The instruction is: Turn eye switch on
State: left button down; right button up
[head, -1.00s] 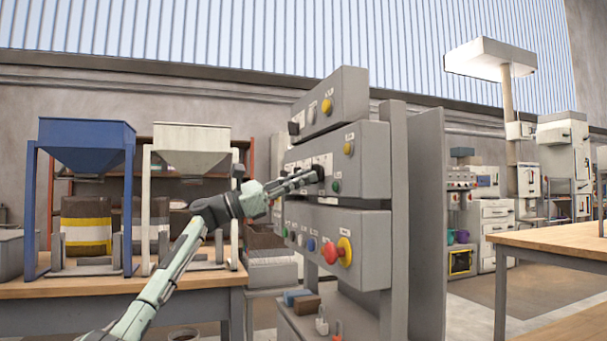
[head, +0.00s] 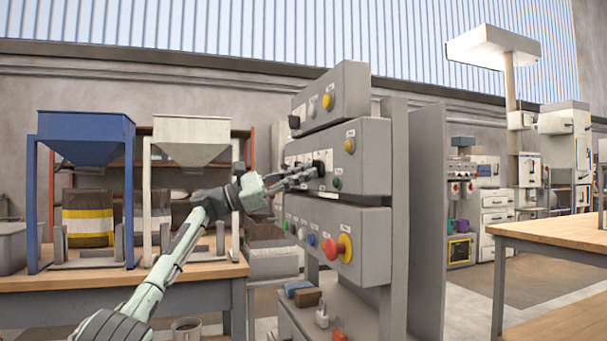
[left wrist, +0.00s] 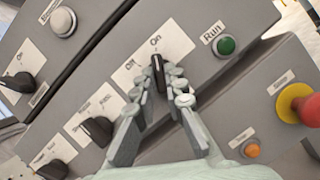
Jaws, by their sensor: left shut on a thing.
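A black rotary switch (left wrist: 159,74) sits on a white plate marked Off and On on the grey middle control box. My left gripper (left wrist: 161,84) is shut on this switch, with one finger on each side of it. In the left wrist view the upper end of the switch points close to the On mark. The switch's name label is not readable. In the head view my left gripper (head: 312,172) reaches the box face from the left, and the dark switch (head: 320,168) shows at its fingertips. My right gripper is not in view.
A green Run button (left wrist: 226,45) is right of the switch. Other black knobs (left wrist: 97,130) are left of it. A red mushroom button (head: 329,250) on a yellow base is on the box below. A blue hopper (head: 86,137) stands on the left table.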

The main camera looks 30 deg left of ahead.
pick_arm(q)
jog(key=c, duration=1.6)
grip_release()
jog(key=v, duration=1.2)
